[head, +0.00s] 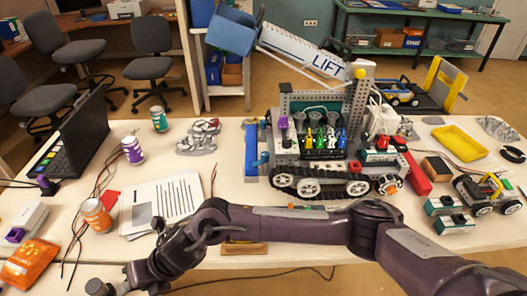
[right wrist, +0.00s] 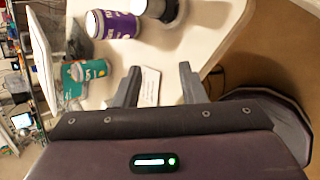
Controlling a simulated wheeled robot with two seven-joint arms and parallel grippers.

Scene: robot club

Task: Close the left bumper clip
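A tracked club robot (head: 320,150) with a raised arm marked LIFT stands on the table in the head view. An upright blue bumper (head: 251,150) is at its left side, with a small blue part (head: 263,160) beside it that may be the clip. Whether that clip is open or closed is too small to tell. My right arm reaches in from the right, across the front of the table to the lower left, well away from the bumper. My right gripper (right wrist: 158,80) is open, with nothing between its fingers. My left gripper is out of view.
A laptop (head: 78,135), a purple can (head: 133,150), a teal can (head: 158,119), an orange can (head: 95,214) and papers (head: 160,203) fill the table's left.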

